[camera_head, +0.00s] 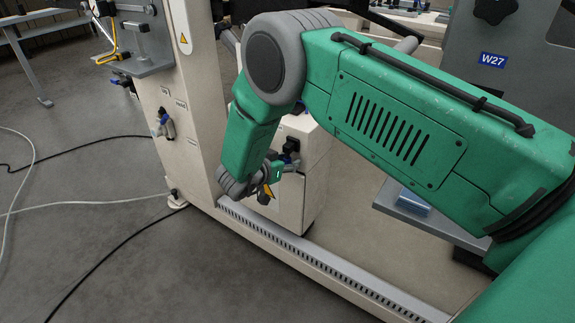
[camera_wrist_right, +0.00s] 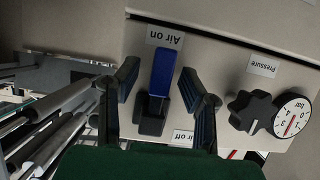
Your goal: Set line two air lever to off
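In the right wrist view a blue air lever (camera_wrist_right: 161,72) on a black valve body (camera_wrist_right: 152,115) stands out from a pale panel. The picture is upside down; the lever's blue end lies by the "Air on" label (camera_wrist_right: 164,38), away from the "Air off" label (camera_wrist_right: 182,138). My right gripper (camera_wrist_right: 160,82) is open, with one dark finger on each side of the lever and gaps visible. In the head view my right gripper (camera_head: 266,186) is low by a pale cabinet (camera_head: 312,180), largely hidden by my green arm. My left gripper is not in view.
In the wrist view a black pressure knob (camera_wrist_right: 252,110) and a gauge (camera_wrist_right: 292,116) sit right of the lever. In the head view another blue-handled valve (camera_head: 168,126) is on the machine's upright panel. A slotted rail (camera_head: 320,262) runs along the floor; cables lie left.

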